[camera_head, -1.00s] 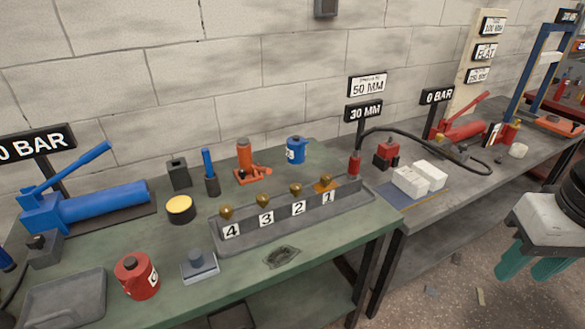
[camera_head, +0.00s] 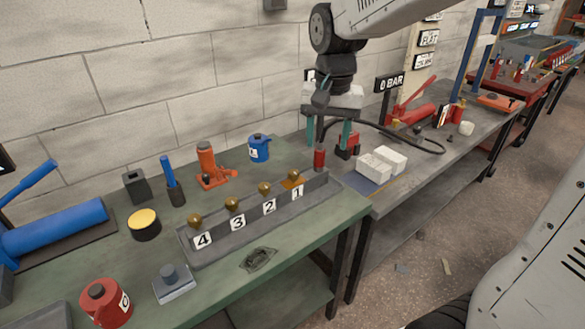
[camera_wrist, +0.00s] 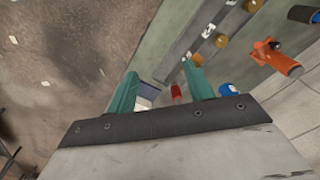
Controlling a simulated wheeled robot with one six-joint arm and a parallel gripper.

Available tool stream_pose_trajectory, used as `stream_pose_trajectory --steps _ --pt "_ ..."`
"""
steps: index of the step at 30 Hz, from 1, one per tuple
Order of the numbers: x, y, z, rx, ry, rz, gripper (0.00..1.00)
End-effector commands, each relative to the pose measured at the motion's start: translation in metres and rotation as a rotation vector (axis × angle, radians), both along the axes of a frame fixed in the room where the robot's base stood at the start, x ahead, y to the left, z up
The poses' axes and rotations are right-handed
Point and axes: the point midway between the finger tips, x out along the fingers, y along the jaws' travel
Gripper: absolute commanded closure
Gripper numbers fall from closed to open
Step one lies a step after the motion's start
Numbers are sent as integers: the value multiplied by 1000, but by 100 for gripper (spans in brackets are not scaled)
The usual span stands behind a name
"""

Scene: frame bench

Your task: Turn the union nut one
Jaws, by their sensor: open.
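Brass union nut one (camera_head: 293,175) stands on the grey rail (camera_head: 205,248) above the "1" label, with an orange patch by its base. Similar brass nuts stand above labels 2 (camera_head: 264,188), 3 and 4. My gripper (camera_head: 328,135) is open and empty, its two teal fingers pointing down. In the head view it is above and to the right of nut one, over the rail's right end, apart from it. In the wrist view my fingers (camera_wrist: 162,68) are spread; brass nuts show beyond the right finger, but which is nut one is unclear.
A red cylinder (camera_head: 319,159) stands at the rail's right end, close below my fingers. A blue can (camera_head: 259,148) and an orange jack (camera_head: 207,165) stand behind the rail. White blocks (camera_head: 375,170) lie to the right.

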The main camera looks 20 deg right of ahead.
Motion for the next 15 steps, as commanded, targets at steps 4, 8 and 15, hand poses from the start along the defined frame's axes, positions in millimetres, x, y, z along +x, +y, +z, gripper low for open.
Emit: stream_pose_trajectory --steps 4,8,15 --pt "72 7 -38 5 28 -136 48" --pt "117 12 -71 7 39 -235 48" --pt "155 17 -107 8 49 -330 48"
